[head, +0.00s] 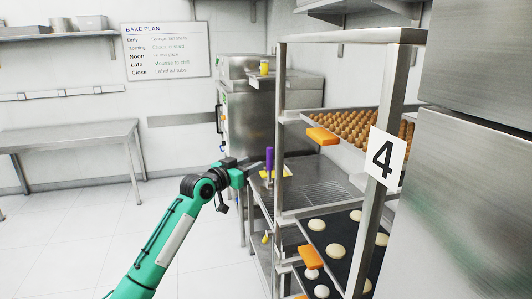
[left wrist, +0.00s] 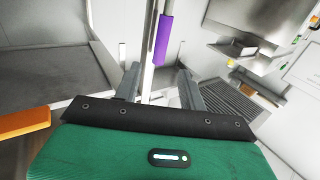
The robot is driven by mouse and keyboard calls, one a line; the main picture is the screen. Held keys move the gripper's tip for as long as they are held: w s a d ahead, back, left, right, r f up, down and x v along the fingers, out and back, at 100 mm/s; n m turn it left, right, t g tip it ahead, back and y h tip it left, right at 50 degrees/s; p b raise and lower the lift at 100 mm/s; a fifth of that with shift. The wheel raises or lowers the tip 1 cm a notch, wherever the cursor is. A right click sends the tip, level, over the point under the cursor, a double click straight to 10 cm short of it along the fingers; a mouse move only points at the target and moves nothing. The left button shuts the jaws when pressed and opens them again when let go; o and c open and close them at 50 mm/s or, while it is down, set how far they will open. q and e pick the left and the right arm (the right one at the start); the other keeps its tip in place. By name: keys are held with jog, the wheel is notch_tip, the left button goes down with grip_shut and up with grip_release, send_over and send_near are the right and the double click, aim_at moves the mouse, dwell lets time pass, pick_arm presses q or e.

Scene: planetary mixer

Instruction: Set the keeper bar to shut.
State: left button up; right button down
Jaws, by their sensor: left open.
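The keeper bar appears to be the upright bar with a purple grip (head: 269,160) at the left front of the tray rack (head: 281,130). The purple grip also shows in the left wrist view (left wrist: 163,40), on a thin pale rod (left wrist: 150,55). My left gripper (head: 250,166) is just left of the purple grip in the head view. In the left wrist view my left gripper (left wrist: 158,84) is open, and the rod runs between its two fingers in the picture. I cannot tell whether the fingers touch it. My right gripper is not in view.
The rack holds trays of brown balls (head: 350,128) and pale rounds (head: 336,251), with orange tabs (head: 323,136) at its front. A number 4 card (head: 387,158) hangs on it. A steel table (head: 70,135) stands at the left. The floor between is clear.

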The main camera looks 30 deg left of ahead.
aim_at(268, 156)
pick_arm(q)
jog(key=shift+w+d+p, duration=0.25)
jog(key=shift+w+p, duration=0.45)
jog(key=shift+w, duration=1.25)
jog(key=shift+w+d+p, duration=0.2)
jog(key=shift+w+p, duration=0.5)
jog(key=shift+w, duration=1.2)
grip_shut()
